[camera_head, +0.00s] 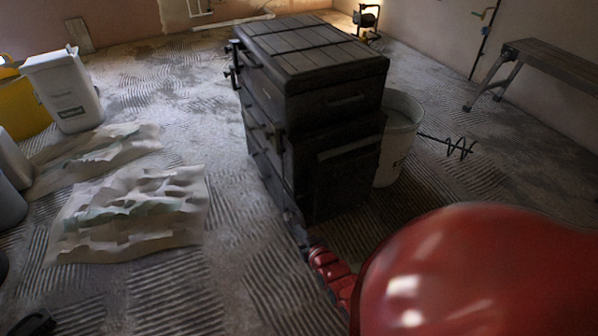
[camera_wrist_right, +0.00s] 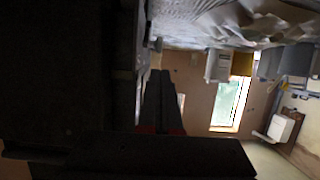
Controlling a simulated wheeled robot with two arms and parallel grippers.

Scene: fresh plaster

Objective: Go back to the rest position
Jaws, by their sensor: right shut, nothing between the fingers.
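My right arm comes in from the bottom right as a large red shell with a smaller red link. My right gripper (camera_head: 291,212) is dark and reaches along the left front edge of the black tool cabinet (camera_head: 335,98). It is hard to tell from the cabinet, and I cannot tell whether they touch. In the right wrist view its two dark fingers (camera_wrist_right: 160,78) lie together, with nothing between them. A dark piece at the bottom left of the head view may be my left gripper (camera_head: 34,323); its jaws cannot be made out.
A white bucket (camera_head: 401,125) and a mixing paddle (camera_head: 455,146) are right of the cabinet. Crumpled sheets (camera_head: 130,215), a white tub (camera_head: 65,90) and a yellow container (camera_head: 22,108) lie left. A bench (camera_head: 560,62) stands at the right wall. Ridged floor between sheets and cabinet is clear.

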